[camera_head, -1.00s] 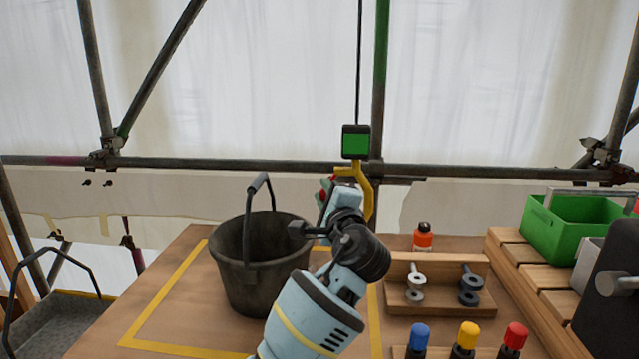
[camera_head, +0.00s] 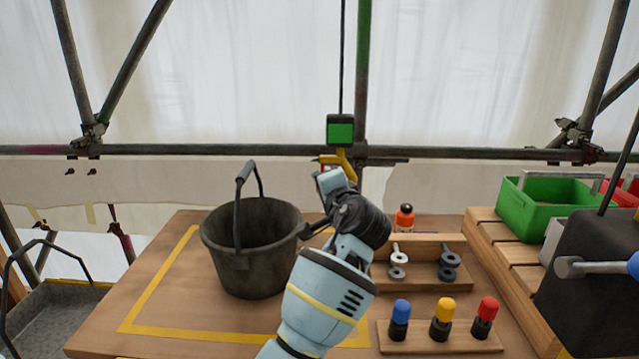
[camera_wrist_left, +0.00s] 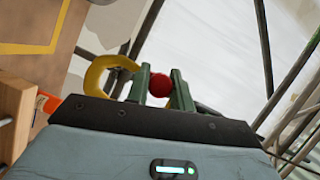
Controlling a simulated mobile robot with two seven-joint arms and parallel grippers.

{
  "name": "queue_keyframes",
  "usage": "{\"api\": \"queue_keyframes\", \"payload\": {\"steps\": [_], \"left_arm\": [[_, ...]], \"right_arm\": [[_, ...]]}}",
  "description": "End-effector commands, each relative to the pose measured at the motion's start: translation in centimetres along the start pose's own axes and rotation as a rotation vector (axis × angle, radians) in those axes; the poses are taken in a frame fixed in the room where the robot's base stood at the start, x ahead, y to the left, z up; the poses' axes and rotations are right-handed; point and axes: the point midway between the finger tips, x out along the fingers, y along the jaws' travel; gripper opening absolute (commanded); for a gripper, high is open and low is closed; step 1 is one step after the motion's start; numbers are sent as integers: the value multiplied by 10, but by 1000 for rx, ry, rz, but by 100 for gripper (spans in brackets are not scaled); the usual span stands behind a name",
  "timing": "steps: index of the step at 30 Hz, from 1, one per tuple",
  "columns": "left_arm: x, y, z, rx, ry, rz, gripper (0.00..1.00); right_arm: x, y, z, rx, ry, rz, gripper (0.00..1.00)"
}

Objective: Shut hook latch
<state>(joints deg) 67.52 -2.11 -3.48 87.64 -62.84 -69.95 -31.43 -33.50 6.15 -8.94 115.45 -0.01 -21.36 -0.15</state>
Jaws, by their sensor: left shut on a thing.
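A yellow hook (camera_head: 347,163) hangs under a green-faced black block (camera_head: 340,130) on a dark cable, above the table's back edge. My left gripper (camera_wrist_left: 160,82) is at the hook, and my arm hides much of the hook in the head view. In the left wrist view, its two green fingers are shut on a round red knob (camera_wrist_left: 160,86), just beside the curved yellow hook (camera_wrist_left: 97,70). I cannot tell from these views whether the latch closes the hook's mouth. My right gripper is not in view.
A black bucket (camera_head: 254,262) with its handle raised stands left of my arm, inside a yellow taped outline. A wooden rack (camera_head: 432,277), an orange bottle (camera_head: 404,217) and several colour-capped tools stand to the right. A green crate (camera_head: 545,210) is at far right. Scaffold tubes cross behind.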

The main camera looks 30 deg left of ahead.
Motion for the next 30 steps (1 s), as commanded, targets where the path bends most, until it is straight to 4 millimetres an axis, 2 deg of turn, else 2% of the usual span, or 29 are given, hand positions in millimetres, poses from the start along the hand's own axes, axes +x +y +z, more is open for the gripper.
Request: {"api": "queue_keyframes", "payload": {"steps": [11, 12, 17, 26, 30], "left_arm": [[0, -1, -1, -8, 3, 1, 0], [0, -1, -1, -8, 3, 1, 24], [0, -1, -1, -7, 2, 1, 45], [-2, 0, -1, -6, 2, 2, 45], [-14, 0, -1, -7, 4, 3, 45]], "right_arm": [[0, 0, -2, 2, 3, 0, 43], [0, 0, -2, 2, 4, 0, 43], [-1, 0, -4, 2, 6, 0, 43], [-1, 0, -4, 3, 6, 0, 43], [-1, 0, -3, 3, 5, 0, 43]]}}
